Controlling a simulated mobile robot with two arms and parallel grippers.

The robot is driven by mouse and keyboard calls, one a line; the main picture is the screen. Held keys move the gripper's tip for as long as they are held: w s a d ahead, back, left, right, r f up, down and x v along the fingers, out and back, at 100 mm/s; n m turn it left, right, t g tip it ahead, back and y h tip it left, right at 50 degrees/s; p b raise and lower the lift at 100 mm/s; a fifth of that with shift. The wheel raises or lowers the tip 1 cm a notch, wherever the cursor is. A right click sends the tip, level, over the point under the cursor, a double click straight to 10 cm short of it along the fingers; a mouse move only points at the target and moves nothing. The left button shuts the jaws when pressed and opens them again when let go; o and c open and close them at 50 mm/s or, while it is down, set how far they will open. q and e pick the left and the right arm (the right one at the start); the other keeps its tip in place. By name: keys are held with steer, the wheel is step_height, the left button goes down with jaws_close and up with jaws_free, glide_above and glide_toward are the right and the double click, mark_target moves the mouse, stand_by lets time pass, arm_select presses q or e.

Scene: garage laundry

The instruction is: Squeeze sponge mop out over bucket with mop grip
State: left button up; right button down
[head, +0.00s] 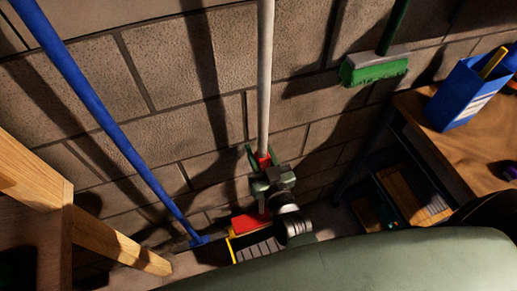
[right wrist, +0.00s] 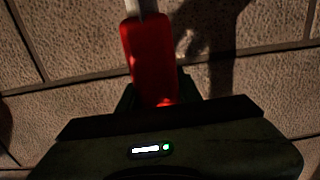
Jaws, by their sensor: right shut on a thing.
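The sponge mop has a pale, upright pole (head: 265,75) with a red grip (head: 263,160) low on it. My right gripper (head: 262,163) is shut on the red grip. In the right wrist view the red grip (right wrist: 150,55) rises from between the fingers, which are mostly hidden by the gripper body. Below, a red part (head: 250,222) lies at the bucket's back edge; I cannot tell if it is the mop's head. The bucket (head: 232,252) shows a yellow edge and a grey ribbed part, and is partly hidden by my arm. My left gripper is not in view.
A blue pole (head: 105,115) leans at the left, by wooden legs (head: 115,240). A green brush (head: 374,70) is by the block wall. A wooden table (head: 440,140) with a blue box (head: 466,95) stands right, with crates (head: 410,190) beneath.

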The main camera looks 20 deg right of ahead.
stand_by(0.3)
step_height(320, 180, down, 4)
steer(key=shift+s+f+b, duration=0.1)
steer(key=shift+f+b, duration=0.1)
steer(key=shift+b, duration=1)
